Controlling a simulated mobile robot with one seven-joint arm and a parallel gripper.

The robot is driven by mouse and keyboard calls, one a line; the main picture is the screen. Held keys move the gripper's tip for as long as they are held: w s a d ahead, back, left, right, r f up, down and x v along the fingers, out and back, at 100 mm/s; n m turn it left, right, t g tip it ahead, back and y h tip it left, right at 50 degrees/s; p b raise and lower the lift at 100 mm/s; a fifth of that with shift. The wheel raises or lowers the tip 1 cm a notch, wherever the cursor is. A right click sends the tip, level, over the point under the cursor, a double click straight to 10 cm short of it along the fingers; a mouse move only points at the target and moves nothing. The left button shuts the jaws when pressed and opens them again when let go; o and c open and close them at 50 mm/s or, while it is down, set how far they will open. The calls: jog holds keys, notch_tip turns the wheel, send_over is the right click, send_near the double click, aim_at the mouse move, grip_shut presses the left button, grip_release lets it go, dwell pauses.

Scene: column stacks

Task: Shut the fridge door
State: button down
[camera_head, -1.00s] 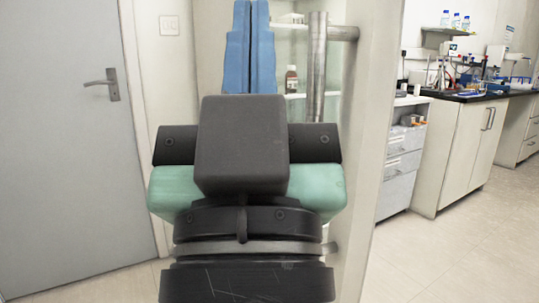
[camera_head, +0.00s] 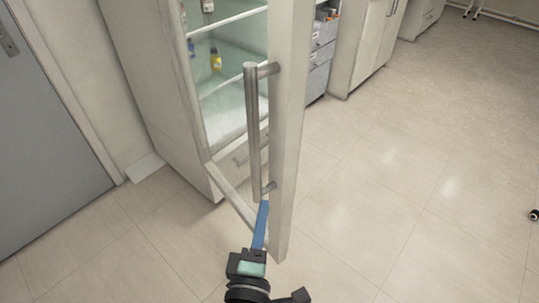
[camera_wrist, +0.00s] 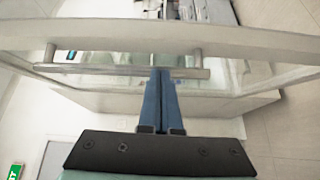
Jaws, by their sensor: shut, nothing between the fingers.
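The fridge door (camera_head: 287,120) stands open, seen nearly edge-on in the head view. Its long metal handle (camera_head: 252,125) runs upright along the door and also shows as a bar in the wrist view (camera_wrist: 100,70). The fridge body (camera_head: 150,75) is behind it to the left, with its shelves exposed. My gripper (camera_head: 264,206) is shut and empty, its blue fingers at the lower end of the handle. In the wrist view my fingertips (camera_wrist: 162,72) overlap the handle bar; I cannot tell whether they touch it.
Bottles (camera_head: 215,60) stand on the fridge shelves. A grey room door (camera_head: 45,150) is at the left. Drawers (camera_head: 321,50) and white cabinets (camera_head: 362,45) stand behind the fridge door. The tiled floor (camera_head: 410,170) to the right is largely clear.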

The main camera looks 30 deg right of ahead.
aim_at(274, 164)
jog(key=shift+n, duration=0.3)
jog(key=x, duration=0.3)
jog(key=p+x, duration=0.1)
jog(key=x, duration=0.5)
jog(key=shift+w+d+f, duration=0.15)
jog(key=shift+d+f, duration=0.15)
jog(key=shift+f, duration=0.05)
jog(key=shift+d+p, duration=0.15)
jog(key=shift+p, duration=0.15)
